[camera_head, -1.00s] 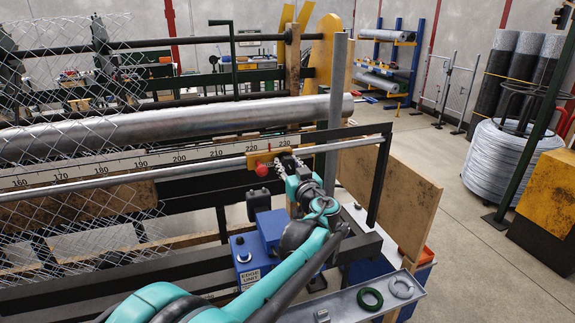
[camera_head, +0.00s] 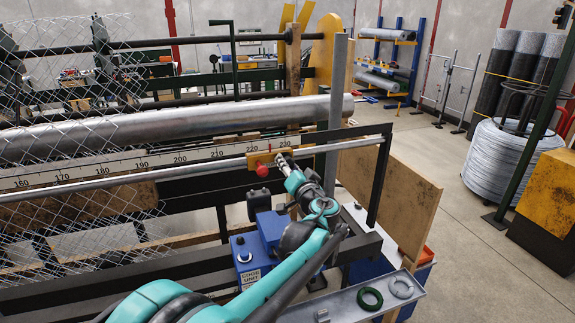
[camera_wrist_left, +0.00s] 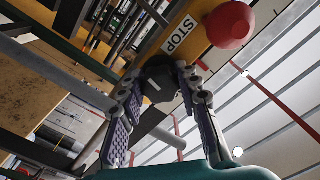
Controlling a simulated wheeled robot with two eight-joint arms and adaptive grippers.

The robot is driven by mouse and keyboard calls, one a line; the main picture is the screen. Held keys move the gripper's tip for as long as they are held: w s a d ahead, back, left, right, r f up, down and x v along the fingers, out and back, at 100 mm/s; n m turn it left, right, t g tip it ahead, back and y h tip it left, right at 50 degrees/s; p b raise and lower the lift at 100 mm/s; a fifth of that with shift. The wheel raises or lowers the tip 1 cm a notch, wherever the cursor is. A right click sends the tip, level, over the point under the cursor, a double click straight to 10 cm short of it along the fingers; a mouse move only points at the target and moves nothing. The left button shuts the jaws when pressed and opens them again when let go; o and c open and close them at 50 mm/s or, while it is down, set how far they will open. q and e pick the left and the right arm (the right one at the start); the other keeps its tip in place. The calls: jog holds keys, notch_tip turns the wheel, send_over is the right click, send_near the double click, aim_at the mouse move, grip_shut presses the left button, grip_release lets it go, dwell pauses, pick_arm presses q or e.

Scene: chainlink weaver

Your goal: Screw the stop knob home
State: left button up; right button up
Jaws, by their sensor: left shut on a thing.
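The yellow stop block (camera_head: 268,158) sits on the long grey rail, with a red ball-shaped knob (camera_head: 262,169) on its front. In the left wrist view the block (camera_wrist_left: 196,42) carries a STOP label, and the red knob (camera_wrist_left: 230,25) is at the upper right, outside my fingers. My left gripper (camera_head: 283,158) is at the block's right end, just right of the red knob. In the wrist view my left gripper (camera_wrist_left: 167,78) is shut on a dark knob (camera_wrist_left: 160,84) against the block. The fingers partly hide it, and how far it is screwed in cannot be told. My right gripper is not in view.
A numbered ruler (camera_head: 185,160) runs behind the rail (camera_head: 120,182). A grey upright post (camera_head: 333,120) stands close right of my gripper. A blue edge unit (camera_head: 248,262) is below, and a tray (camera_head: 345,302) with two rings is at the front.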

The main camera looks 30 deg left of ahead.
pick_arm(q)
jog(key=m, duration=1.3)
jog(key=shift+r+m+p, duration=0.1)
jog(key=shift+m+p, duration=0.2)
jog(key=shift+m, duration=0.1)
jog(key=m, duration=1.3)
jog(key=shift+m, duration=0.3)
jog(key=o, duration=1.2)
jog(key=shift+c, duration=0.2)
